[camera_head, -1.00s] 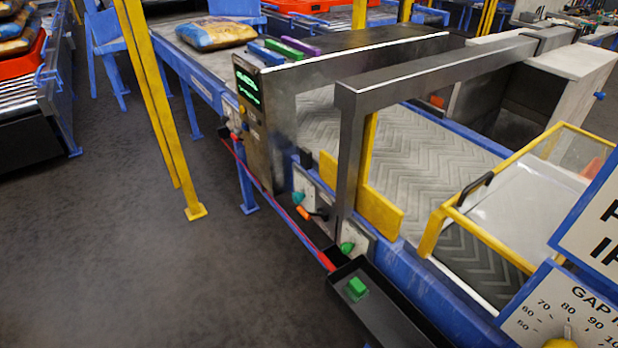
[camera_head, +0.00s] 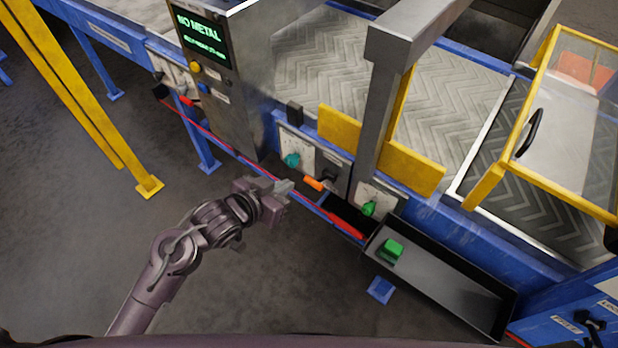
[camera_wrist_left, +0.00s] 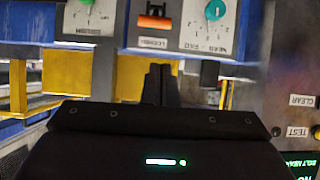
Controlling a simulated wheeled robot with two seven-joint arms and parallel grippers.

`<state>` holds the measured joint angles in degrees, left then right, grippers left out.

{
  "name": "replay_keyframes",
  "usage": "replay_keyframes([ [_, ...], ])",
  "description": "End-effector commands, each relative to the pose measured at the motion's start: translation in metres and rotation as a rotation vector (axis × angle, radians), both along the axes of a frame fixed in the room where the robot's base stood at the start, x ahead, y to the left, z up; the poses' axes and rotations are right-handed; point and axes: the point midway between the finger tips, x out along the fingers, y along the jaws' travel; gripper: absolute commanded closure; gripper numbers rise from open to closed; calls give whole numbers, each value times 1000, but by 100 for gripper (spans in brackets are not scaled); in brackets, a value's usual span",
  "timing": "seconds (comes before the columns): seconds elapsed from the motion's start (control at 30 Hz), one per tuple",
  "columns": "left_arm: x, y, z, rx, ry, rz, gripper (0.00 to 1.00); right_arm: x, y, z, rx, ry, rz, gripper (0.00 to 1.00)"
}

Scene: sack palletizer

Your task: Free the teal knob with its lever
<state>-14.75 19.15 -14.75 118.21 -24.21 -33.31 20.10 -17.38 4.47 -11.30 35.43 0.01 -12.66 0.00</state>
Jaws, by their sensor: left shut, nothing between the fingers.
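The teal knob (camera_head: 291,160) sits on a white dial plate on the conveyor's blue side. It also shows in the left wrist view (camera_wrist_left: 215,10). Right of it in the head view is its lever with an orange grip (camera_head: 314,184). In the left wrist view the orange grip (camera_wrist_left: 155,22) lies sideways above a small label. My left gripper (camera_head: 286,187) is shut and empty, just in front of the panel, below the knob and left of the orange grip. Its dark fingers (camera_wrist_left: 161,84) look apart from both. My right gripper is out of view.
A green knob (camera_head: 369,208) is on a plate farther right. A black tray (camera_head: 440,275) holding a green block (camera_head: 391,250) juts out below it. A red cable runs along the conveyor side. The metal detector cabinet (camera_head: 222,85) stands left. Open floor lies left of my arm.

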Motion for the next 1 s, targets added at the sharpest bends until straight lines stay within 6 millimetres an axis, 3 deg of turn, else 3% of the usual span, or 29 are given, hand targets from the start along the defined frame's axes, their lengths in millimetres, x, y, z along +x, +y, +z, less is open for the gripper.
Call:
replay_keyframes([
  [0.1, -3, -8, 24, -4, -35, -25, 100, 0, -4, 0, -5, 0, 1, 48],
  [0.27, 6, -17, 24, -9, -42, -29, 100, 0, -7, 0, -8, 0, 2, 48],
  [0.7, 70, -64, -18, -9, -43, -28, 100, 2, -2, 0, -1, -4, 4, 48],
  [0.8, 63, -58, -37, -5, -38, -29, 100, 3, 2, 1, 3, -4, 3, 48],
  [1.0, 60, -55, -53, -6, -43, -28, 100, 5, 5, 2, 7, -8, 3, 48],
])
